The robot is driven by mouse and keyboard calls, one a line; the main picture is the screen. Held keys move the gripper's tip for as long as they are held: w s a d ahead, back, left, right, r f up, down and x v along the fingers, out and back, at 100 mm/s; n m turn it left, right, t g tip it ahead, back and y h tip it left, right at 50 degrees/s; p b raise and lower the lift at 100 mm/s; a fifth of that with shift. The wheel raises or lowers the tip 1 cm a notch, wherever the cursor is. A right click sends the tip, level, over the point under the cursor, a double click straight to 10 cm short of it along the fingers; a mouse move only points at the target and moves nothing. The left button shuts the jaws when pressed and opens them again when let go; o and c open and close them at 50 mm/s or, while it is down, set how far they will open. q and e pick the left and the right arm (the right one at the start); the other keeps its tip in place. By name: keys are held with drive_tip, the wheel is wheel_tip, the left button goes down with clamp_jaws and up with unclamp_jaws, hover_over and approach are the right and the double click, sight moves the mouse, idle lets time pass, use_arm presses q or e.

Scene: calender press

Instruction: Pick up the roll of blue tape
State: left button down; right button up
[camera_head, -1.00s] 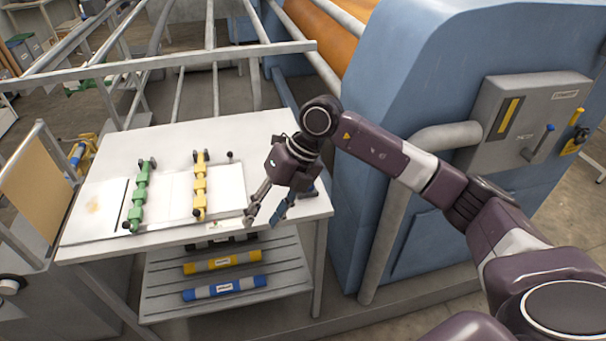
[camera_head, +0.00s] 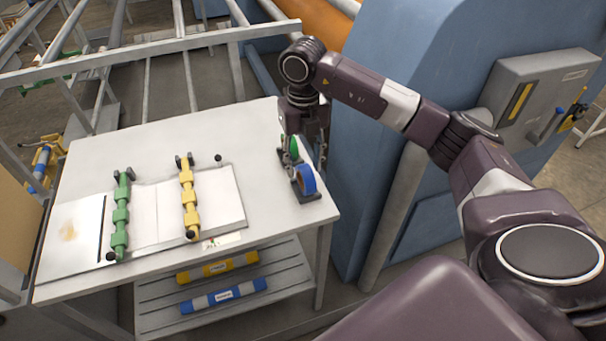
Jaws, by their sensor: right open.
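A roll of blue tape (camera_head: 307,180) stands on edge in a dark holder at the right end of the white table. A green roll (camera_head: 294,148) stands just behind it, partly hidden by my gripper. My right gripper (camera_head: 306,152) points down over the holder, with its jaws open, behind the blue roll in the picture. Its fingertips are partly hidden among the rolls, and I cannot tell whether they touch anything. My left gripper is not in view.
The white table (camera_head: 262,150) also bears a green clamp bar (camera_head: 121,215) and a yellow clamp bar (camera_head: 188,195). Yellow (camera_head: 218,268) and blue (camera_head: 224,295) tubes lie on the slatted shelf below. The blue press (camera_head: 390,120) rises close to the table's right edge.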

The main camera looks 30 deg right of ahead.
sight(306, 179)
drive_tip(key=f, duration=0.1)
drive_tip(key=f+p, duration=0.1)
drive_tip(key=p, duration=0.1)
drive_tip(key=shift+s+d+f, duration=0.25)
drive_tip(key=shift+f, duration=0.15)
wheel_tip(306, 179, down, 3)
drive_tip(key=shift+w+p, duration=0.1)
drive_tip(key=shift+p, duration=0.4)
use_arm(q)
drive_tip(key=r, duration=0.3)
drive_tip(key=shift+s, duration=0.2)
use_arm(e)
clamp_jaws()
